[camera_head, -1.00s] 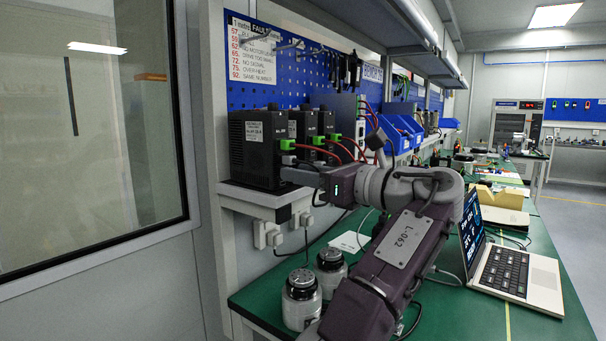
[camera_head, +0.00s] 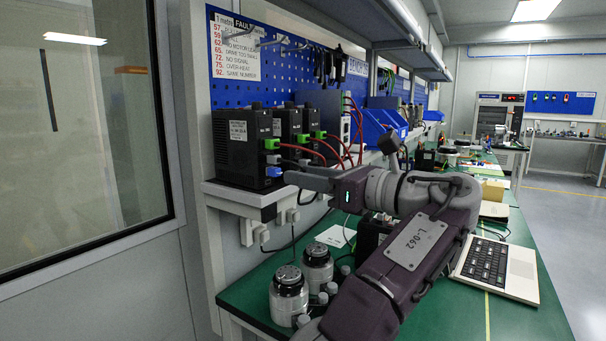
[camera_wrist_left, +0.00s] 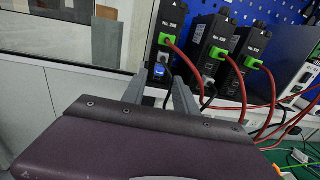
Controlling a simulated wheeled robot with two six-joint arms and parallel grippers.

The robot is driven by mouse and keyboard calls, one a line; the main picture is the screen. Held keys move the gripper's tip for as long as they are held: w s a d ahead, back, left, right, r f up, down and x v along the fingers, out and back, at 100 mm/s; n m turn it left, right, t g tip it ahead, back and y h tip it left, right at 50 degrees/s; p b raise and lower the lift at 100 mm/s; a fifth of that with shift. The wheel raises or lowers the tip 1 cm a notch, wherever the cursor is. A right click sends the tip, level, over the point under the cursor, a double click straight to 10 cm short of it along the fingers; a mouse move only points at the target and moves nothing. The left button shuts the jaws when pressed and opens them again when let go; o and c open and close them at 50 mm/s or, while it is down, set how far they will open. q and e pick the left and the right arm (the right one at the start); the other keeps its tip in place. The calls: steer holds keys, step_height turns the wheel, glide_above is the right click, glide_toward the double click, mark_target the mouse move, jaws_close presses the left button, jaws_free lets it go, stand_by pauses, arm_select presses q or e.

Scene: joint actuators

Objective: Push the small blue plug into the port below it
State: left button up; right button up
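The small blue plug (camera_head: 275,172) is low on the front of the leftmost black drive unit (camera_head: 238,150), under a green plug (camera_head: 272,144) and a grey one. In the left wrist view the blue plug (camera_wrist_left: 160,68) shows between and beyond the fingertips. My left gripper (camera_head: 288,178) is just right of the plug in the head view. I cannot make out the port below the plug or how deep the plug sits. My right gripper is out of view.
More black drive units (camera_head: 290,128) with green plugs and red cables (camera_head: 318,152) stand close on the right. The units rest on a white shelf (camera_head: 222,193).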

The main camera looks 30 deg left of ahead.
arm_select(q)
steer(key=o, duration=0.6)
steer(key=shift+c, duration=0.2)
steer(key=s+d+p, duration=0.1)
steer(key=d+p, duration=0.2)
steer(key=d, duration=0.6)
steer(key=shift+s, duration=0.25)
